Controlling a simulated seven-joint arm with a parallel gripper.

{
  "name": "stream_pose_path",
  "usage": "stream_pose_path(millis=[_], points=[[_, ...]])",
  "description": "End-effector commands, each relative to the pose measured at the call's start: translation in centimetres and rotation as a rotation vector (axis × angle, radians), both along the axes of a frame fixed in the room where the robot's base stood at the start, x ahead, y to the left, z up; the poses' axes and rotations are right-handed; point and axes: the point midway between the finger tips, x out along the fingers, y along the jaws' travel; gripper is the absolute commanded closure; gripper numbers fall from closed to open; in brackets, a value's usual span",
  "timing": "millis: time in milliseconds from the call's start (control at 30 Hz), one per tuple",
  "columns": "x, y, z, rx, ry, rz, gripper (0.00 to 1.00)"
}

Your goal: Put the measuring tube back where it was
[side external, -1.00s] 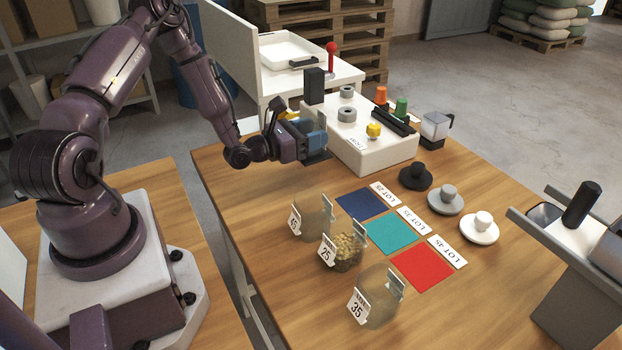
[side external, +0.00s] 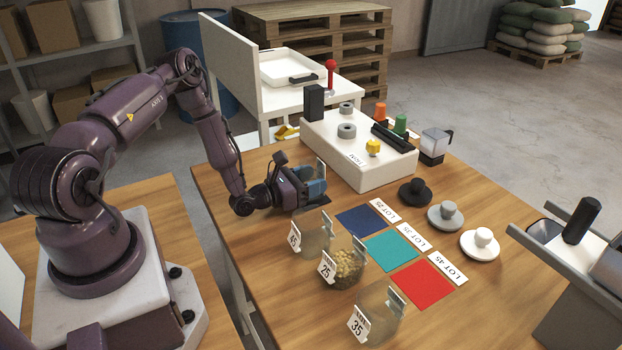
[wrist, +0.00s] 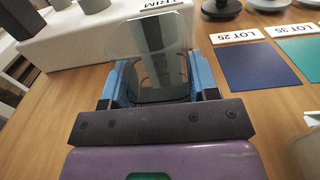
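My gripper (side external: 308,192) is low over the wooden table, left of the white box marked TRIM. In the wrist view its two blue fingers (wrist: 164,86) stand on either side of a clear vessel (wrist: 160,50) with a flat upright plate, and appear shut on it. The plate also shows above the gripper in the side view (side external: 319,171). The vessel's lower part is hidden, so I cannot tell whether it touches the table. I cannot tell for sure that this vessel is the measuring tube.
Clear jars tagged 45 (side external: 313,236), 25 (side external: 347,276) and 35 (side external: 378,324) stand in front. Blue (side external: 359,220), teal (side external: 390,251) and red (side external: 423,285) mats lie beside them. The white box (side external: 375,172) and a small jug (side external: 433,147) stand behind. A grey hopper stand (side external: 570,280) is at right.

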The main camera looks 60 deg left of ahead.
Motion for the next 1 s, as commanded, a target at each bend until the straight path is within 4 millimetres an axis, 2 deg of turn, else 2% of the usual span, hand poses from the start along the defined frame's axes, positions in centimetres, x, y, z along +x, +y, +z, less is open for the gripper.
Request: stream_pose_path(millis=[33, 100, 467, 567, 800, 1000], points=[[0.0, 0.0, 0.0, 0.001, 0.000, 0.000, 0.33], [0.0, 0.0, 0.0, 0.001, 0.000, 0.000, 0.22], [-0.3, 0.1, 0.3, 0.000, 0.001, 0.001, 0.22], [-1.8, 0.0, 0.3, -0.001, 0.002, 0.001, 0.22], [-7.1, 0.1, 0.3, -0.002, 0.002, 0.003, 0.22], [-10.5, 0.0, 0.3, -0.002, 0.002, 0.002, 0.22]])
